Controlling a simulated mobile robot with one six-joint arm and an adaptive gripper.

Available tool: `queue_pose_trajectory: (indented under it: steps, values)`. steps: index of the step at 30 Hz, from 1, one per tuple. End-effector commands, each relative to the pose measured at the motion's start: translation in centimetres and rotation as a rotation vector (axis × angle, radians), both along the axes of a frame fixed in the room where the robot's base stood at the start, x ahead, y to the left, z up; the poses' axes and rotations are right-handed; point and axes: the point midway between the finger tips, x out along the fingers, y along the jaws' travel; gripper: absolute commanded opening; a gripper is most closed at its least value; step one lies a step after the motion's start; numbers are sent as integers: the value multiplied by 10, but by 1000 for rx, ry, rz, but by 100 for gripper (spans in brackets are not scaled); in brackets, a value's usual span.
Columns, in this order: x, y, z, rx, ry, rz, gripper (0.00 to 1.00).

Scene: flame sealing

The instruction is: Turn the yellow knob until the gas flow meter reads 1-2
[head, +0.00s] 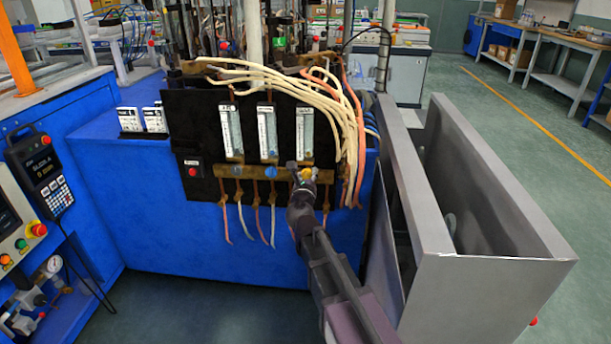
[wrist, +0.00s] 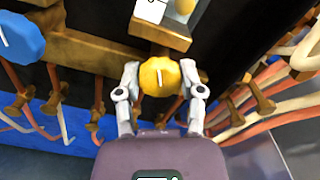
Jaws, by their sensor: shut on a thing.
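The yellow knob (wrist: 160,76) sits on a brass manifold bar, with a pale indicator line on its face that runs close to upright in the wrist view. My gripper (wrist: 160,84) has one finger on each side of the knob and is shut on it. In the head view the gripper (head: 302,174) reaches the right end of the bar, and a bit of the yellow knob (head: 306,173) shows there. The gas flow meter above it (head: 305,132) is a clear upright tube with a white label. Its reading is too small to tell.
Pale and orange hoses (head: 345,120) hang close on the right. A grey metal enclosure (head: 480,270) stands right of my arm.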

Motion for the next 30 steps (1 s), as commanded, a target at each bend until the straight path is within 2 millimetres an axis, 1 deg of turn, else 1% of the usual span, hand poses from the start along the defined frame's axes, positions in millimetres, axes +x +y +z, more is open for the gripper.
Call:
queue_pose_trajectory:
  steps: [5,6,8,9,23,26,30]
  values:
    - [2,0,0,0,-1,0,3]
    - [2,0,0,0,-1,0,56]
    - [2,0,0,1,-1,0,74]
    - [2,0,0,1,-1,0,86]
    - [0,0,0,3,0,0,86]
    - [-4,0,0,3,0,0,86]
    - [-16,0,0,3,0,0,86]
